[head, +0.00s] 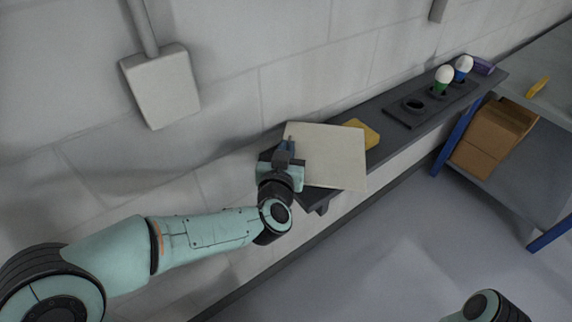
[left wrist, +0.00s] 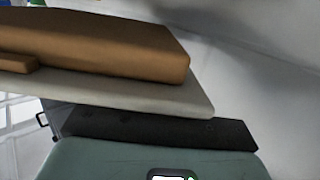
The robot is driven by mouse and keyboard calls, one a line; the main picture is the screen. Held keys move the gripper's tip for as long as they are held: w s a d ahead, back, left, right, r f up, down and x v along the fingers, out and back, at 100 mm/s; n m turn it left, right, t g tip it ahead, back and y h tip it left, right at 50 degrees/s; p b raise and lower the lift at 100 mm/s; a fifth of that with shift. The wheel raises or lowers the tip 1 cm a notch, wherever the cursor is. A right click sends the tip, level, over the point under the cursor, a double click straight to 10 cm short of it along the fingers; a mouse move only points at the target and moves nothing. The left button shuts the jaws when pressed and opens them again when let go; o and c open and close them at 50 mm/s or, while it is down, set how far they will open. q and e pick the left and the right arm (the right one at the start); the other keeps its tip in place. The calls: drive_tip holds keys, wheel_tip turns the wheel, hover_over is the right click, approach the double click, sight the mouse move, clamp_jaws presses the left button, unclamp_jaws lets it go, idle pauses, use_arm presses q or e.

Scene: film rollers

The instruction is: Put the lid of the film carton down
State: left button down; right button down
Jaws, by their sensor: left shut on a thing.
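A flat cream lid (head: 335,160) is over the left end of the narrow dark shelf along the wall. My left gripper (head: 287,150) is shut on the lid at its left edge. In the left wrist view the lid (left wrist: 130,92) is a pale slab, with a tan block (left wrist: 100,45) above it in the picture; I cannot tell whether they touch. The carton cannot be clearly made out. Whether the lid rests on anything is hidden. Of my right arm only a part shows at the lower right; its gripper is out of view.
A yellow block (head: 368,134) lies on the shelf (head: 395,150), partly hidden behind the lid. A brown box (head: 492,135) sits under the grey table at right.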

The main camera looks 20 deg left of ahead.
use_arm(q)
wheel_tip(320, 180, down, 4)
drive_tip(key=shift+f+b, duration=0.2)
drive_tip(key=shift+b, duration=0.4)
drive_tip(key=shift+w+a+f, duration=0.1)
drive_tip(key=shift+a+f, duration=0.05)
drive_tip(key=shift+f, duration=0.1)
drive_tip(key=shift+f, duration=0.2)
drive_tip(key=c, duration=1.3)
unclamp_jaws()
drive_tip(key=shift+o, duration=0.2)
drive_tip(key=shift+r, duration=0.1)
